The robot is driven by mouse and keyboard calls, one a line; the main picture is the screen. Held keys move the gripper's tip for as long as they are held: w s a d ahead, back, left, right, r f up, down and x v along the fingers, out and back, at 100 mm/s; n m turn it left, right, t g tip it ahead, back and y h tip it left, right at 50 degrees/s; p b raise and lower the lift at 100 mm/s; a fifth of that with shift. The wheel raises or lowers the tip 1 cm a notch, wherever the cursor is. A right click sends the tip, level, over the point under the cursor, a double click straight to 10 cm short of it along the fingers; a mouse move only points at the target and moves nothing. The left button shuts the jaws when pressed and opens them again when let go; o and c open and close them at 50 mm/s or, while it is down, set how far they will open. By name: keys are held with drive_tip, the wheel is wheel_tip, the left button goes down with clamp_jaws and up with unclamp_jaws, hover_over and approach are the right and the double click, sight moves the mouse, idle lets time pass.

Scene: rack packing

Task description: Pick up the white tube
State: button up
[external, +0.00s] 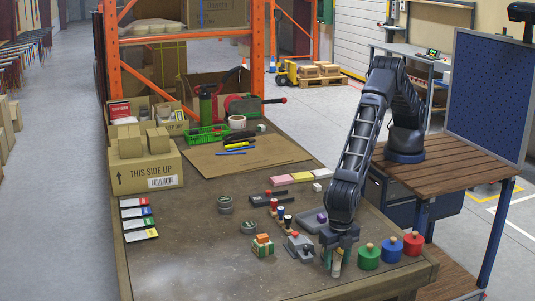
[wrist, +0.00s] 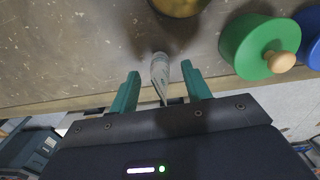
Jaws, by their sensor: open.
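The white tube (external: 336,267) stands near the front edge of the workbench, under my arm. In the wrist view the pale tube (wrist: 159,76) lies between my two teal fingers, with a visible gap on each side. My gripper (wrist: 160,67) is open around it and not closed on it. In the external view my gripper (external: 337,256) points down, and its fingers hide part of the tube.
Green (external: 368,258), blue (external: 391,250) and red (external: 413,244) knobbed cylinders stand close to the right. A grey device (external: 299,247) and an orange-and-green block stack (external: 263,246) are to the left. The bench front (external: 190,270) is clear at left.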

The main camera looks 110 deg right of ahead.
sight(336, 266)
drive_tip(key=shift+f, duration=1.6)
drive_tip(key=c, duration=1)
drive_tip(key=shift+c, duration=0.2)
